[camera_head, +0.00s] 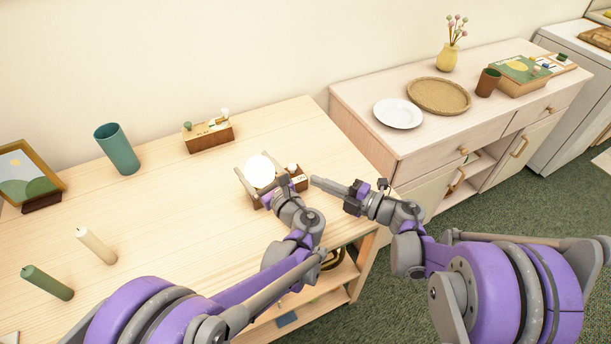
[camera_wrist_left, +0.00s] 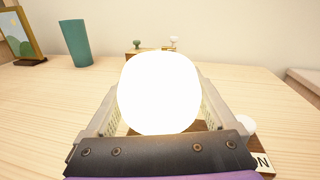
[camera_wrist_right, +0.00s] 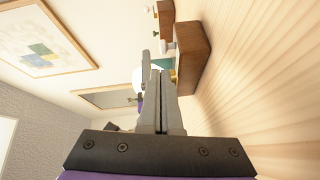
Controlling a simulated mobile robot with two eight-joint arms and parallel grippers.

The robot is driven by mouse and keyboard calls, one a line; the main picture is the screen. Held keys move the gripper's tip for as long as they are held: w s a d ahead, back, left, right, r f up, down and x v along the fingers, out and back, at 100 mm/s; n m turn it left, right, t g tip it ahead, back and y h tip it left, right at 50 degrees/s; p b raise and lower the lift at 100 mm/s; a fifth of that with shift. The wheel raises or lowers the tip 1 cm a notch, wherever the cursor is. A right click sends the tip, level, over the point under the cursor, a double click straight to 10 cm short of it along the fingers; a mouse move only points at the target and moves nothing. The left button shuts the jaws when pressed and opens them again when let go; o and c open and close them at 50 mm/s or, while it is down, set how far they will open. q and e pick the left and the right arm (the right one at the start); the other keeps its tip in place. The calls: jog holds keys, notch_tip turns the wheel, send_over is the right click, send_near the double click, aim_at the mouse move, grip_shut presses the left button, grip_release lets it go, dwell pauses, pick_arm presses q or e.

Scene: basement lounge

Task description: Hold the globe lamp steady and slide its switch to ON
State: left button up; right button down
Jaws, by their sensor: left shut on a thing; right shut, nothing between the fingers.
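The globe lamp has a bright white ball (camera_head: 260,171) on a small wooden base (camera_head: 299,184) near the table's right end. My left gripper (camera_head: 257,166) is shut on the lamp, with a finger on each side of the ball, as the left wrist view also shows (camera_wrist_left: 160,92). A white switch knob (camera_head: 292,167) stands on the base right of the ball; a label (camera_wrist_left: 262,162) ending in "N" is partly hidden. My right gripper (camera_head: 315,181) is shut and empty, its tip just right of the base. I cannot tell if it touches.
A second wooden block (camera_head: 209,137) with small knobs stands behind the lamp.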

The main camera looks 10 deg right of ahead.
jog(key=v, duration=0.4)
pick_arm(q)
jog(key=o, duration=1.4)
